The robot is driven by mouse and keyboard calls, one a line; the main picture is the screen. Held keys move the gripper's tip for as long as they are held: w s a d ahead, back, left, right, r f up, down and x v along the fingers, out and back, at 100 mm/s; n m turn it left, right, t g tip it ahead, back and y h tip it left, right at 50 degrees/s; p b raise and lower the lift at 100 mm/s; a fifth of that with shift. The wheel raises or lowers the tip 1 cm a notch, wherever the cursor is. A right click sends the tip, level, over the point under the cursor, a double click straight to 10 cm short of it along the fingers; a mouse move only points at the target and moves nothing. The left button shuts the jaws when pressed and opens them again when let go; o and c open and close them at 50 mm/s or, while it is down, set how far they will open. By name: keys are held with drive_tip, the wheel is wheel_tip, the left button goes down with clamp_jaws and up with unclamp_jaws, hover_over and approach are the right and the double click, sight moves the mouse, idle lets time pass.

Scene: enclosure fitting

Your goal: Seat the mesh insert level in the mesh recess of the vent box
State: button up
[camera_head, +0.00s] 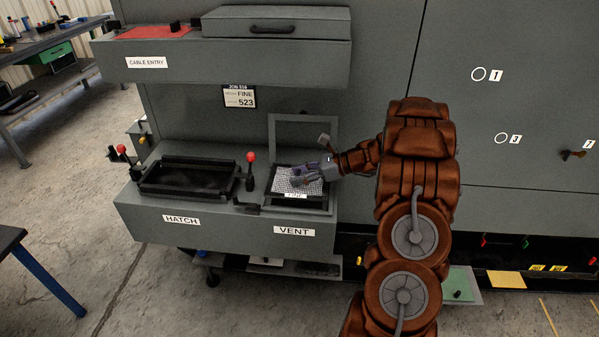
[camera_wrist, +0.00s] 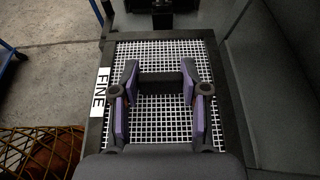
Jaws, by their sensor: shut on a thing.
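The mesh insert (camera_head: 284,184) is a pale wire grid with a white FINE label along one edge. It lies at the vent box (camera_head: 247,233), behind the VENT label, and it fills most of the wrist view (camera_wrist: 162,125). My gripper (camera_head: 308,178) is above it. In the wrist view, my gripper's two purple-sided fingers (camera_wrist: 160,82) stand apart on either side of a dark bar at the mesh and are shut on the insert. A dark frame borders the grid. The recess floor is hidden, and I cannot tell whether the insert is fully down or level.
An open frame-like flap (camera_head: 303,117) stands behind the vent. A red-knobbed lever (camera_head: 250,158) stands just left of it, beside the dark hatch tray (camera_head: 188,178). The cable entry shelf (camera_head: 222,60) overhangs above. Open floor (camera_head: 70,195) lies to the left.

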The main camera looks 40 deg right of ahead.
sight(309, 183)
drive_tip(key=shift+f+b, duration=0.6)
drive_tip(key=shift+f, duration=1.45)
drive_tip(key=o, duration=1.3)
drive_tip(key=shift+o, duration=0.2)
drive_tip(key=v, duration=1.2)
